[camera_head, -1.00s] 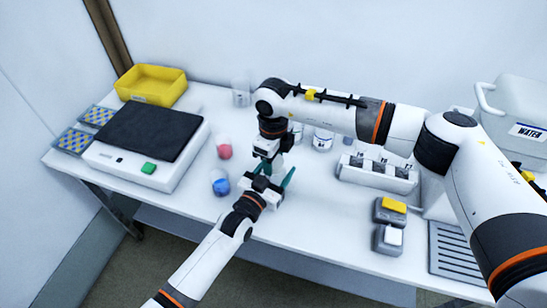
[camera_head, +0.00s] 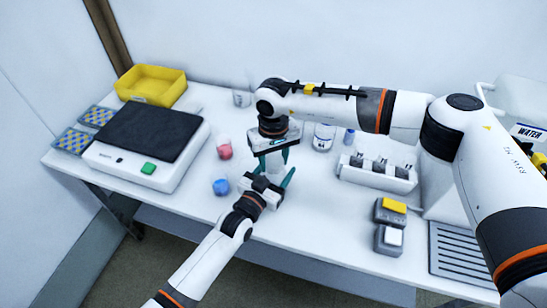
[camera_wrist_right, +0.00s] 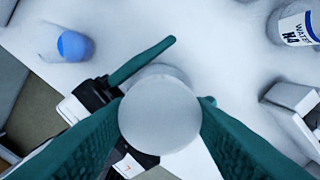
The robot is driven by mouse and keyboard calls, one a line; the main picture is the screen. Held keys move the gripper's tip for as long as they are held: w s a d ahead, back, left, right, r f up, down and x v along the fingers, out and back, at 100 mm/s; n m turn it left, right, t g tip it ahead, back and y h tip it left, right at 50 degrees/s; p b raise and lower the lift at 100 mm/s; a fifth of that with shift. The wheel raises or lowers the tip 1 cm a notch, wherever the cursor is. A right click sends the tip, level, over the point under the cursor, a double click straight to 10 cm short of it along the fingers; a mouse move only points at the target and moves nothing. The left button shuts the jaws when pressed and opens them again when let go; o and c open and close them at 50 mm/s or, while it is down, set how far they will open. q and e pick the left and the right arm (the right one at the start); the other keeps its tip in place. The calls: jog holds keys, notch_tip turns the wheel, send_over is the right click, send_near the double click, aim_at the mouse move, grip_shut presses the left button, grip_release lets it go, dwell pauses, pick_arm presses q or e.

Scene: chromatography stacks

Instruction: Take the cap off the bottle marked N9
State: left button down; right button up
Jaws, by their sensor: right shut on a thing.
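My right gripper (camera_head: 273,158) points down over the table, its green fingers shut on a pale round cap (camera_wrist_right: 158,115) in the wrist view. Under the cap the pale edge of a bottle (camera_wrist_right: 160,72) shows; its label is hidden, so I cannot read N9 on it. My left gripper (camera_head: 277,181) comes in low from the front, its green fingers on either side of that bottle, seemingly shut on it. I cannot tell whether the cap is still seated on the bottle.
Blue (camera_head: 221,186) and red (camera_head: 225,151) containers stand to the left, near the balance (camera_head: 150,175). A labelled bottle (camera_head: 323,138) stands behind right, and a white rack (camera_head: 375,178) sits right. A yellow tray (camera_head: 152,84) lies back left. Free tabletop lies right of the grippers.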

aim_at(274, 160)
jog(key=n, duration=0.5)
jog(key=shift+r, duration=0.25)
dwell(0.3)
jog(key=shift+r, duration=0.9)
jog(key=shift+r, duration=2)
pick_arm(q)
jog(key=shift+c, duration=1.3)
grip_release()
